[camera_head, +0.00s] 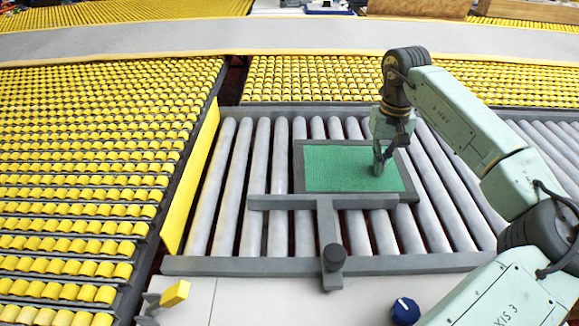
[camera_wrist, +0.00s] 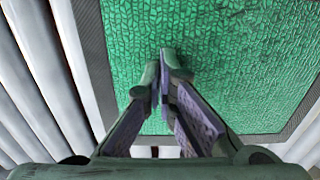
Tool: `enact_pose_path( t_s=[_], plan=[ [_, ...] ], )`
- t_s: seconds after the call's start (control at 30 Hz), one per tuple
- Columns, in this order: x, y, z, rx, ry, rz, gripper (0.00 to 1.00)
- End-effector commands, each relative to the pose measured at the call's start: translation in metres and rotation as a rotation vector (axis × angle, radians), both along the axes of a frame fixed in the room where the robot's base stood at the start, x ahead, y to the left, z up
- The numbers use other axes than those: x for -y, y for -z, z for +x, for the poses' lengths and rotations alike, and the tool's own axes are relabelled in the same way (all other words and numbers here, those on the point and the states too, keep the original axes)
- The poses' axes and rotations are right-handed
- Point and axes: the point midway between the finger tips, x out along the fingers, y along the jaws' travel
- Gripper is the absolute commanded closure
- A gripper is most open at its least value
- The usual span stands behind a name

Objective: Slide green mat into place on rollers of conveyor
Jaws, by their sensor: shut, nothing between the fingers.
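The green mat (camera_head: 340,168) with a dark grey border lies flat on the grey rollers (camera_head: 233,185) of the conveyor. It also fills much of the wrist view (camera_wrist: 240,60). My gripper (camera_head: 379,171) is over the right part of the mat, pointing down, with its fingertips (camera_wrist: 170,58) at or just above the green surface. I cannot tell whether they touch it. The fingers are shut with nothing between them. A grey T-shaped bar (camera_head: 320,202) lies along the mat's front edge, and its stem runs toward the front rail with a dark knob (camera_head: 334,256) on it.
A yellow plate (camera_head: 190,180) stands along the left side of the rollers. Yellow-wheeled conveyor beds (camera_head: 90,150) lie left and behind. Bare rollers lie left and right of the mat.

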Motion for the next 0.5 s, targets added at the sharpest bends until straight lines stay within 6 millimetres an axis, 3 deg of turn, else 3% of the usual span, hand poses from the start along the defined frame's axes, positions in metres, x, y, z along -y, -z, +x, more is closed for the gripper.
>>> enact_pose_path(
  t_s=[0.5],
  plan=[
    [0.0052, 0.0023, -0.0065, -0.003, 0.001, 0.000, 1.00]
  ],
)
